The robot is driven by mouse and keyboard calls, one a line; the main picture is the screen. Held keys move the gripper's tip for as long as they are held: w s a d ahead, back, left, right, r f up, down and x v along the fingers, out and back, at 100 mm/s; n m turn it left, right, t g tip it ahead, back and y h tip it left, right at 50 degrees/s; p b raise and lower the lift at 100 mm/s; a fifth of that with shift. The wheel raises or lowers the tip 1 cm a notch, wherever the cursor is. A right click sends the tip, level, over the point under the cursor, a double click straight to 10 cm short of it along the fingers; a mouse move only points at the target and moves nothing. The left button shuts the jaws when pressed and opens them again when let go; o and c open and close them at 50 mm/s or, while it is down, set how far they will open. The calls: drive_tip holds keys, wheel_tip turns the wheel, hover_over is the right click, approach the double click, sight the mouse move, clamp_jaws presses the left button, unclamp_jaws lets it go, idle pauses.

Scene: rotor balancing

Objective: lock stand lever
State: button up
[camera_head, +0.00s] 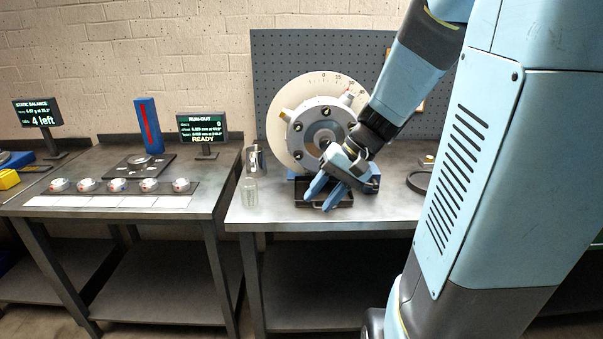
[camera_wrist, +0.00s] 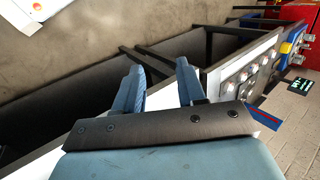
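The rotor stand holds a grey hub (camera_head: 312,112) with several round knobs, in front of a pale graduated disc (camera_head: 280,107). A small blue part of the stand base (camera_head: 291,175) shows below the disc. I cannot make out the stand lever; my arm and gripper cover the right and lower side of the stand. My gripper (camera_head: 323,192) is in front of the stand, over a black tray (camera_head: 346,202), pointing down and left. In the wrist view its two blue fingers (camera_wrist: 160,66) are apart with nothing between them.
A glass beaker (camera_head: 250,190) and a metal cylinder (camera_head: 256,158) stand left of the rotor stand. A black ring (camera_head: 418,182) lies to its right. The left bench carries a row of pucks (camera_head: 119,185) and a run-out screen (camera_head: 203,128). A gap separates the benches.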

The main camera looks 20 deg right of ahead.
drive_tip(key=w+d+f+m+t+y, duration=0.2)
drive_tip(key=w+d+f+m+t, duration=0.35)
drive_tip(key=d, duration=0.35)
drive_tip(key=w+d+f+m+t+y, duration=0.2)
drive_tip(key=w+d+f+m+t, duration=0.3)
drive_tip(key=d, duration=0.5)
drive_tip(key=d+f+m+t+h, duration=0.1)
drive_tip(key=d, duration=0.2)
drive_tip(key=d+f+m+t+h, duration=0.1)
drive_tip(key=d+f+t+h, duration=0.1)
drive_tip(key=d, duration=0.1)
drive_tip(key=w+d+f+m+t+h, duration=0.1)
drive_tip(key=d+m+t, duration=0.1)
drive_tip(key=d, duration=0.1)
drive_tip(key=shift+d+f, duration=0.3)
drive_tip(key=x, duration=1.3)
drive_tip(key=shift+w+f, duration=0.2)
drive_tip(key=shift+w, duration=0.2)
drive_tip(key=shift+c, duration=0.5)
clamp_jaws()
